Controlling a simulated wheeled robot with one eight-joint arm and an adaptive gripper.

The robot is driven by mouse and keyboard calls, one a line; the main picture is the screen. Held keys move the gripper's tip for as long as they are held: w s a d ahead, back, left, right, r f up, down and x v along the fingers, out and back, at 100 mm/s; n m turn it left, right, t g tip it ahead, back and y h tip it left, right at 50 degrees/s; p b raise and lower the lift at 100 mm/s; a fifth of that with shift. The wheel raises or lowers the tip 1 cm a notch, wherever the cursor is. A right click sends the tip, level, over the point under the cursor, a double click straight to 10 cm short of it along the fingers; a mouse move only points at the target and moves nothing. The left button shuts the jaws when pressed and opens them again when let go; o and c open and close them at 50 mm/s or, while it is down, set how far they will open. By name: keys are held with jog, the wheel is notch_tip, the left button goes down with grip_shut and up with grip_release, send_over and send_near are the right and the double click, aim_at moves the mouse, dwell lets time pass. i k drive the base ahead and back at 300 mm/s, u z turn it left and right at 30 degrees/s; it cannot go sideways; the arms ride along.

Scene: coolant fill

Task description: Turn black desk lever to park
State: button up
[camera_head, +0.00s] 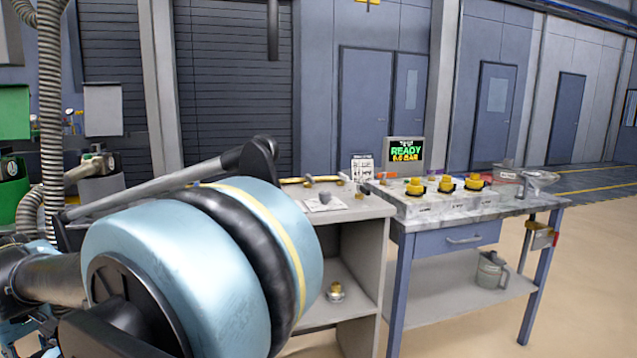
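On the blue workbench (424,243) stand several pale blocks with yellow knobs, and dark parts show around the knobs. The left knob (415,187), the middle knob (446,184) and the right knob (475,180) form a row. These dark parts are too small to tell if one is the black desk lever or which way it points. A screen (406,153) behind them reads READY in green with a pressure value in yellow below. My gripper cannot be made out in this view. A large light-blue part of my arm fills the left foreground and hides what is behind it.
A grey shelf desk (372,212) adjoins the bench on the left, with small parts and a sign (362,168) on it. A jug (491,270) stands on the lower shelf. The floor at right is clear.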

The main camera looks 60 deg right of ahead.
aim_at(360, 188)
jog(key=z, duration=2.85)
